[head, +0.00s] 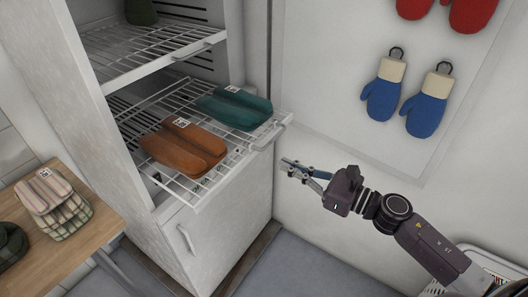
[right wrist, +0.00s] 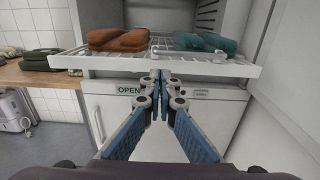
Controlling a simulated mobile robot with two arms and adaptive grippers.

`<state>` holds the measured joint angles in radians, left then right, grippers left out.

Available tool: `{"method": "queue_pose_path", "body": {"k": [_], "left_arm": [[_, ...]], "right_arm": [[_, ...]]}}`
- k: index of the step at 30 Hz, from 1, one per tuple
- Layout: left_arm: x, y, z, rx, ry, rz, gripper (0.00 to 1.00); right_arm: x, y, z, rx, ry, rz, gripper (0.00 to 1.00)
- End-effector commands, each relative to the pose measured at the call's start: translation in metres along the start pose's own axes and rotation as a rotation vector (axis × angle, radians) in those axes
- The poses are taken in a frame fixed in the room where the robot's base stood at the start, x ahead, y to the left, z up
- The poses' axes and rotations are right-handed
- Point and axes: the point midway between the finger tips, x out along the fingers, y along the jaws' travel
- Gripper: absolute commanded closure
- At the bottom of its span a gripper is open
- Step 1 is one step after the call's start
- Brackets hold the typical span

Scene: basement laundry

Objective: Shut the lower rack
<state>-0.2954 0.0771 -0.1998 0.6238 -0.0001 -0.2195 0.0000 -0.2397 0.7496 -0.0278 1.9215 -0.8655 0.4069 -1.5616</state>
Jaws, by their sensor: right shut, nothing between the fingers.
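The lower rack (head: 232,152), a white wire shelf, sticks out of the white cabinet with its front edge well clear of the opening. It carries a brown padded pair (head: 183,147) and a teal padded pair (head: 233,106). The rack also shows in the right wrist view (right wrist: 200,68), with its front rail across the upper part. My right gripper (head: 286,164) is shut and empty, just outside the rack's front, near the rack handle (head: 270,138). In the right wrist view its fingertips (right wrist: 161,77) overlap the front rail; I cannot tell if they touch. My left gripper is not in view.
An upper rack (head: 150,58) bears a dark green item (head: 141,12). Below the lower rack is a closed cabinet door (head: 215,236). A wooden table (head: 88,238) with padded items stands at left. Blue mitts (head: 382,97) hang on the right wall. A white basket (head: 490,266) is at lower right.

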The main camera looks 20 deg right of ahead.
Motion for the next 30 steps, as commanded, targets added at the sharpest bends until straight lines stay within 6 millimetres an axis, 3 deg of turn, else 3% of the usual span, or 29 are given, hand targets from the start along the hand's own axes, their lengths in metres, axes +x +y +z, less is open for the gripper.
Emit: {"method": "queue_pose_path", "body": {"k": [15, 30], "left_arm": [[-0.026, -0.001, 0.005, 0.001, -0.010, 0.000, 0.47], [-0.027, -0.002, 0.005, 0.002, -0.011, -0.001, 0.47]], "right_arm": [[0.068, 0.000, 0.002, 0.000, -0.001, -0.001, 1.00], [0.077, 0.000, 0.000, 0.000, 0.000, -0.001, 1.00]]}}
